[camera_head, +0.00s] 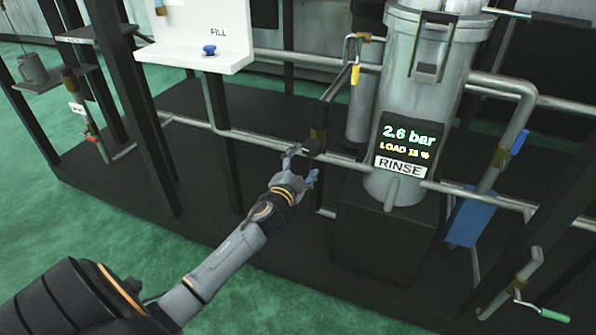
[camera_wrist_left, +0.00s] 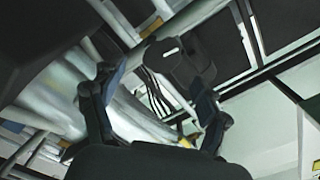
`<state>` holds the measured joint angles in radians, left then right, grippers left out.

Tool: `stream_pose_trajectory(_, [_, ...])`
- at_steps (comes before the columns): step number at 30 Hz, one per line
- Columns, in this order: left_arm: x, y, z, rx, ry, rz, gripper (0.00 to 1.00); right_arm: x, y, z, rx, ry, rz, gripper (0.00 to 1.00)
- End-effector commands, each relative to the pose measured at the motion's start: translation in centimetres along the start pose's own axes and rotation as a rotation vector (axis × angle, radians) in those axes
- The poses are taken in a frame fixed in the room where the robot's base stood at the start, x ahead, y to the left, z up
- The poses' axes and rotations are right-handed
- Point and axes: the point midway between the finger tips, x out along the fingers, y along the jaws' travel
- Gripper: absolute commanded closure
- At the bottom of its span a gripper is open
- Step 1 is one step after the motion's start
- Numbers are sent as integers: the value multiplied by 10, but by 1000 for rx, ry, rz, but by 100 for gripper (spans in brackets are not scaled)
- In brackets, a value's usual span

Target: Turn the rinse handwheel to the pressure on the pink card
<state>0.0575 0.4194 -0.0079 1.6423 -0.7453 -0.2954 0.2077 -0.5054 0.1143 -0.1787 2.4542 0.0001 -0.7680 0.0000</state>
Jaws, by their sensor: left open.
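The rinse display (camera_head: 408,142) on the metal vessel reads 2.6 bar, with a smaller load line and a RINSE label (camera_head: 401,166) below it. My left gripper (camera_head: 301,166) is open at the pipework left of the vessel. A small dark part (camera_head: 314,146) on the pipe stands just beyond its fingertips; I cannot tell for sure that it is the rinse handwheel. In the left wrist view my open fingers (camera_wrist_left: 158,108) show with a dark rounded part (camera_wrist_left: 182,62) beyond them; contact is unclear. No pink card shows. My right gripper is out of view.
A white FILL panel (camera_head: 190,35) with a blue knob (camera_head: 209,50) stands at the upper left. A yellow-handled valve (camera_head: 355,73), a blue panel (camera_head: 470,222) and a green-handled valve (camera_head: 554,315) are around the vessel. Dark posts (camera_head: 165,130) and pipes crowd the black skid.

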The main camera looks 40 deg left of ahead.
Motion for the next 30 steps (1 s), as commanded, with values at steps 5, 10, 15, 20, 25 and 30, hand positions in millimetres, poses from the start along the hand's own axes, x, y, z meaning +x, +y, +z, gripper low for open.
stream_pose_trajectory(5, [-32, 1, 0, -2, -1, 2, 25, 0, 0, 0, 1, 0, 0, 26])
stream_pose_trajectory(10, [-45, 0, 0, -2, -1, 0, 25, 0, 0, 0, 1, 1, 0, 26])
stream_pose_trajectory(15, [-46, 0, 0, -1, -1, 0, 25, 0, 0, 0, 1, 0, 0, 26])
stream_pose_trajectory(20, [-46, 0, 0, -1, 0, 0, 25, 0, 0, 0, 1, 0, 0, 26])
stream_pose_trajectory(25, [-46, 0, 0, -1, 0, 0, 25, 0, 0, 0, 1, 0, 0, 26])
stream_pose_trajectory(30, [-55, 8, -6, -36, -3, 17, 25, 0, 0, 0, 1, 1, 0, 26])
